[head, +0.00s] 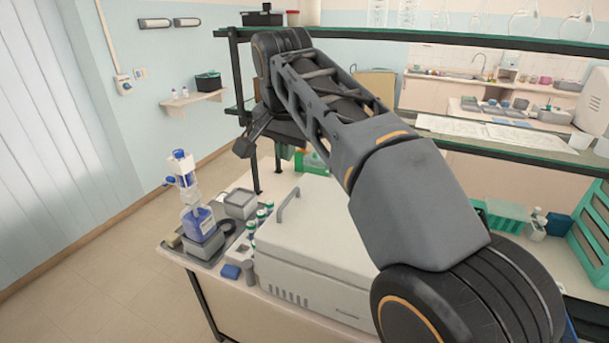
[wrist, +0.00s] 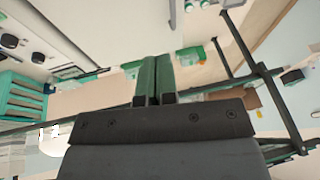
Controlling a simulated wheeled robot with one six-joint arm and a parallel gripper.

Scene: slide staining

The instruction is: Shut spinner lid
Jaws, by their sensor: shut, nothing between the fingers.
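The spinner (head: 315,285) is a large white box with vents low on its front, standing on the bench in the head view. Its lid (head: 318,225) looks flat and down on the body, with a grey bar handle (head: 288,205) near the left edge. My arm hides the lid's right part, so I cannot tell if it is fully closed. My gripper (head: 243,148) is above and behind the spinner, to the upper left of the handle and apart from it. In the wrist view its two green-faced fingers (wrist: 155,82) are together and empty.
A shelf rack (head: 450,40) with glassware runs behind my arm. A green rack (head: 592,232) stands at right.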

